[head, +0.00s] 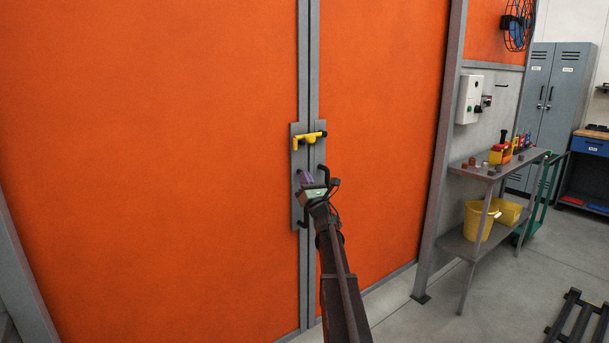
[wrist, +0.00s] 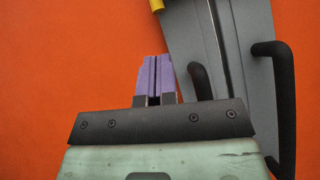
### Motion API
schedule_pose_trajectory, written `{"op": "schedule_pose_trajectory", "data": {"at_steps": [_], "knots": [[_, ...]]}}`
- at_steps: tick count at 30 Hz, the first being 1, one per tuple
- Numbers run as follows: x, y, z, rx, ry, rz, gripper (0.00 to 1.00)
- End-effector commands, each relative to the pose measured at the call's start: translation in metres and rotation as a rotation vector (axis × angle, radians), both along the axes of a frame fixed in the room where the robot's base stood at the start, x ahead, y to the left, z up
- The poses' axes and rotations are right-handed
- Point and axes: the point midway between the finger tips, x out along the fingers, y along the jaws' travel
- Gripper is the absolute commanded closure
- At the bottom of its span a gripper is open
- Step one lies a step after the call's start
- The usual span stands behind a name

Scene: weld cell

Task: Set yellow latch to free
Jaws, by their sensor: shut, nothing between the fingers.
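The yellow latch (head: 310,138) is mounted across the seam of the orange double door, near the top of the grey latch plate (head: 296,207). In the wrist view only a small yellow piece of the latch (wrist: 157,5) shows at the top edge. My gripper (head: 306,178) is below the latch, in front of the plate. Its purple fingers (wrist: 156,76) are together and empty, apart from the latch. A black handle (wrist: 272,100) stands right of the fingers in the wrist view, and another is partly hidden behind them.
Orange door panels (head: 180,150) fill the left and middle. A grey frame post (head: 446,150) stands to the right. Beyond it are a metal shelf (head: 510,163) with tools and yellow buckets (head: 478,220), a wall control box (head: 469,98) and lockers (head: 551,95).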

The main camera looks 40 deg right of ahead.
Motion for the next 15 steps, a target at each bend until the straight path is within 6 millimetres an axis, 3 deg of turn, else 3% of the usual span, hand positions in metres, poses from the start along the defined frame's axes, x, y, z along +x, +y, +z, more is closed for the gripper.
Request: {"op": "schedule_pose_trajectory", "data": {"at_steps": [1,7,15], "knots": [[0.009,-0.002,0.012,0.001,0.0,0.001,1.0],[0.041,-0.007,0.038,0.002,0.0,0.0,1.0],[0.061,-0.008,0.049,0.002,0.001,-0.001,1.0]]}}
